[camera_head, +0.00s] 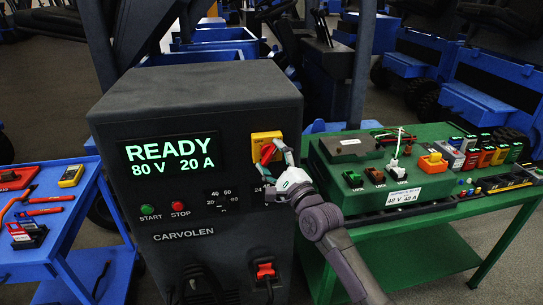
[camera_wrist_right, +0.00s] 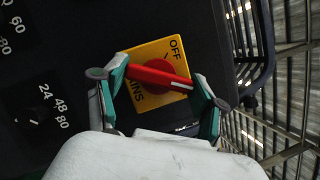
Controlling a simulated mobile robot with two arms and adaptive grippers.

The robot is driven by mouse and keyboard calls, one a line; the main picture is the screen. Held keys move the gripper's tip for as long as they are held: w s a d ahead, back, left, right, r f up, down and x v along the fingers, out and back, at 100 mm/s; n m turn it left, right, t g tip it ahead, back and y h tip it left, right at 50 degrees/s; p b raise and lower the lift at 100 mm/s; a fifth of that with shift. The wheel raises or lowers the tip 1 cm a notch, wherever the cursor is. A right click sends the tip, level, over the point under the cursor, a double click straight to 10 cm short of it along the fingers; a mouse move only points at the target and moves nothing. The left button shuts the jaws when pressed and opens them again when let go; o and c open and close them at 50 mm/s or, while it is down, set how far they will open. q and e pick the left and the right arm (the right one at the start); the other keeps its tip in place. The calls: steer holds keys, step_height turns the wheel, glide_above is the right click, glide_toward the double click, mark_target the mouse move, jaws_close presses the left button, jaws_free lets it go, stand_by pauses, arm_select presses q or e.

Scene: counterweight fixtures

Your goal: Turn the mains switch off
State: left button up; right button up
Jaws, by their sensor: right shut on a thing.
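The mains switch is a yellow plate (camera_head: 262,138) with a red rotary handle (camera_head: 267,153) on the right of the dark charger's front. In the right wrist view the plate (camera_wrist_right: 146,52) reads OFF at one edge, with MAINS partly hidden at the opposite edge. The red handle (camera_wrist_right: 158,75) lies slanted across it, its white mark at the right end, not at the OFF word. My right gripper (camera_head: 275,164) has its fingers on both ends of the handle, as the right wrist view (camera_wrist_right: 160,86) shows. My left gripper is not in view.
The charger's lit display (camera_head: 170,154) reads READY, 80 V, 20 A. A selector dial (camera_head: 221,201) and start and stop buttons sit below it. A green bench (camera_head: 430,250) with equipment stands right, a blue cart (camera_head: 55,240) with tools left.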

steer(key=n+p, duration=0.1)
steer(key=n+g+p, duration=0.1)
steer(key=n, duration=0.1)
steer(key=n+p, duration=0.1)
steer(key=n, duration=0.1)
steer(key=shift+r+g, duration=0.3)
steer(key=shift+g, duration=0.1)
steer(key=n+g+h+p, duration=0.1)
steer(key=n+p, duration=0.2)
steer(key=p, duration=0.1)
steer(key=n+g+h+p, duration=0.1)
steer(key=n+p, duration=0.2)
steer(key=p, duration=0.1)
steer(key=shift+r, duration=0.1)
steer(key=shift+f+n+g+h+p, duration=0.15)
steer(key=shift+n+h+p, duration=0.2)
steer(key=shift+n+p, duration=0.45)
steer(key=shift+f+n+g+h+p, duration=0.15)
steer(key=shift+n+h+p, duration=0.2)
steer(key=shift+n+p, duration=0.4)
steer(key=o, duration=1.1)
steer(key=shift+o, duration=0.2)
steer(key=shift+r, duration=0.1)
steer(key=v, duration=1.2)
